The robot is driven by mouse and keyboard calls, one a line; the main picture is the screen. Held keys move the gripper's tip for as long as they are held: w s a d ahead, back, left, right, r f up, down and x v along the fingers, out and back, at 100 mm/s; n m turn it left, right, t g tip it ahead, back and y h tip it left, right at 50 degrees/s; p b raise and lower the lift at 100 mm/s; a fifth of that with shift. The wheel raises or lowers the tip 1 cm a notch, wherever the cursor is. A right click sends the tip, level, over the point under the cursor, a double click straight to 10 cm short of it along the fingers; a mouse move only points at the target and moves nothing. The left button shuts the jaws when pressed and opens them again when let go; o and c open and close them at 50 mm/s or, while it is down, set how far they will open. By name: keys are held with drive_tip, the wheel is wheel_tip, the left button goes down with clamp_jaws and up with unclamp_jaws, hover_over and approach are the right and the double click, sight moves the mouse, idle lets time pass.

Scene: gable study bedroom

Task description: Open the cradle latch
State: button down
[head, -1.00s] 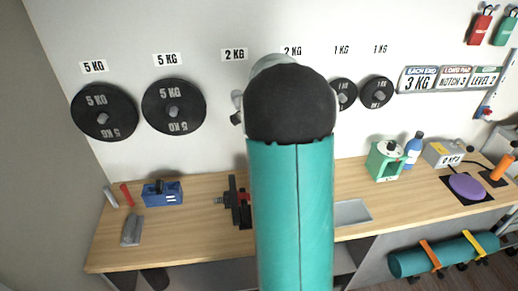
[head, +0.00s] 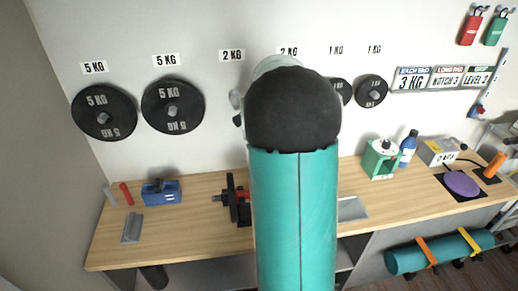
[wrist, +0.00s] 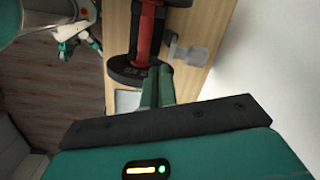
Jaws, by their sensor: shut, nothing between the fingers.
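In the wrist view a dark device with a red bar (wrist: 149,35) and a black disc (wrist: 126,74) lies on the wooden bench. Beside it is a grey part with a round knob (wrist: 190,54), which may be the cradle latch; I cannot tell whether it is open. My gripper (wrist: 158,86) is shut and empty, its green fingers pointing at the device, close to the disc and the grey part. I cannot tell whether they touch. In the head view the black and red device (head: 234,198) is partly hidden behind my arm, which also hides my gripper.
The wooden bench (head: 195,225) stands against a white wall with black weight plates (head: 104,112). A blue box (head: 162,192) is at left. A grey tray (head: 352,209), green device (head: 381,160), blue bottle (head: 408,150) and purple disc (head: 462,184) are at right.

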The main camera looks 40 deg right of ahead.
wheel_tip(320, 180, up, 10)
drive_tip(key=d, duration=0.1)
drive_tip(key=shift+s+d, duration=0.15)
drive_tip(key=s+a+r+n+t, duration=0.15)
drive_tip(key=a+n, duration=0.35)
drive_tip(key=a, duration=0.5)
drive_tip(key=s+a+r+n+t, duration=0.15)
drive_tip(key=a+n, duration=0.25)
drive_tip(key=a, duration=0.6)
drive_tip(key=s+a+f+n+t, duration=0.1)
drive_tip(key=s+a+f+n, duration=0.2)
drive_tip(key=s+a+n, duration=0.8)
drive_tip(key=a, duration=0.3)
drive_tip(key=shift+s+f+h, duration=0.25)
drive_tip(key=shift+s+h, duration=0.1)
drive_tip(key=shift+h, duration=0.05)
